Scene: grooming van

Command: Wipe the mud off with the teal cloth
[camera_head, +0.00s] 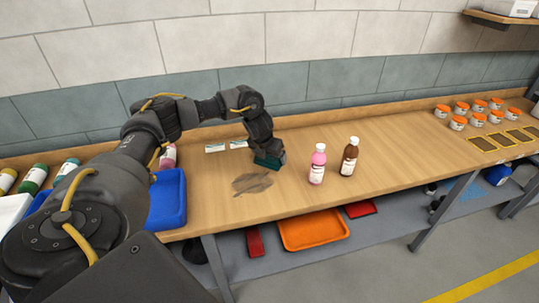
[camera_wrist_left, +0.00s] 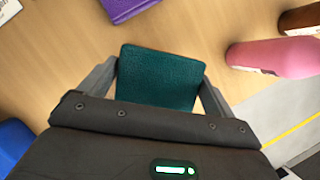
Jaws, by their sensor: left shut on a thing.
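A brown-grey mud patch (camera_head: 252,183) lies on the wooden bench top (camera_head: 400,141). My left gripper (camera_head: 266,157) is just behind and to the right of the mud in the head view. It is shut on the teal cloth (camera_head: 268,163), a folded dark teal block. In the left wrist view the cloth (camera_wrist_left: 160,78) sits between the two fingers of the left gripper (camera_wrist_left: 158,88). The mud does not show in the wrist view. I cannot tell whether the cloth touches the bench. My right gripper is not in view.
A pink bottle (camera_head: 317,165) and a brown bottle (camera_head: 349,158) stand right of the cloth. A blue bin (camera_head: 167,200) stands left of the mud. Small white cards (camera_head: 216,148) lie behind. Orange-lidded jars (camera_head: 461,107) stand far right. Bare bench lies between bottles and jars.

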